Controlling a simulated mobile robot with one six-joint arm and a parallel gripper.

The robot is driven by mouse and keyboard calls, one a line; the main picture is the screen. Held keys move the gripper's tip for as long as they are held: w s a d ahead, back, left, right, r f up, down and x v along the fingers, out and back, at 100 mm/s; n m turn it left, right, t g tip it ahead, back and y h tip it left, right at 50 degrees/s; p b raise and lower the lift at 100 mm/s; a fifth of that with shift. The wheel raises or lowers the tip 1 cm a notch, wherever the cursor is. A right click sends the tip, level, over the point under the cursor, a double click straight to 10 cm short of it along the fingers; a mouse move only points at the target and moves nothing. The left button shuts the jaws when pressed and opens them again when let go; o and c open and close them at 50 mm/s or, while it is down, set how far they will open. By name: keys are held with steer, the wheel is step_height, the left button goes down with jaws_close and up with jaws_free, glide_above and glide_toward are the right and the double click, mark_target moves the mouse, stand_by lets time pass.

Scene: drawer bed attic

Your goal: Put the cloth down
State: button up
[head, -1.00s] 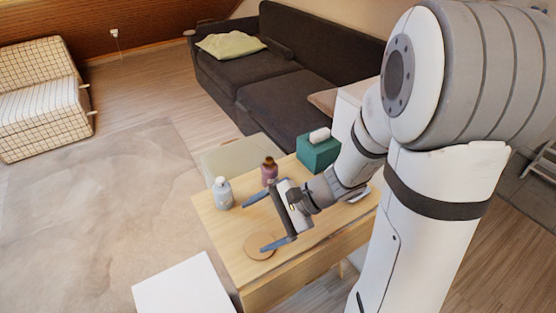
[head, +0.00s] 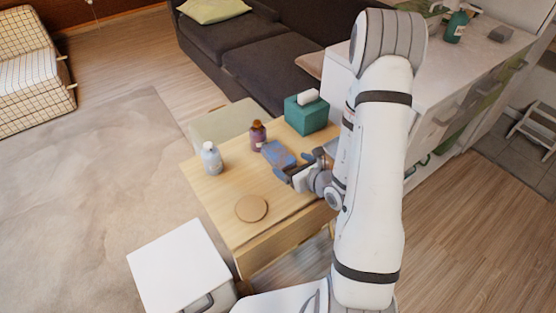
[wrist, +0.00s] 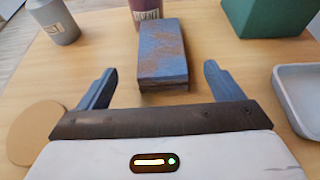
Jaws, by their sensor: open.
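A blue block-shaped thing with brown patches (head: 279,155) lies flat on the wooden table (head: 222,190); it may be the folded cloth, but I cannot tell for sure. It also shows in the wrist view (wrist: 162,52), just ahead of my gripper. My gripper (head: 292,165) is open and low over the table. In the wrist view its two blue fingers (wrist: 160,75) are spread wide, one on each side of the block's near end, with a gap on both sides. Nothing is held.
A dark red bottle (head: 257,135) stands just beyond the block, with a grey bottle (head: 211,158) to its left. A green tissue box (head: 306,115) is at the back right. A round wooden disc (head: 251,208) lies at the front. A grey tray (wrist: 300,95) is at right.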

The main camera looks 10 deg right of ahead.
mark_target(283, 158)
steer(key=shift+b+x, duration=0.45)
steer(key=shift+x, duration=0.5)
steer(key=x, duration=0.4)
steer(key=shift+w, duration=0.35)
steer(key=shift+r, duration=0.1)
steer(key=c, duration=1.2)
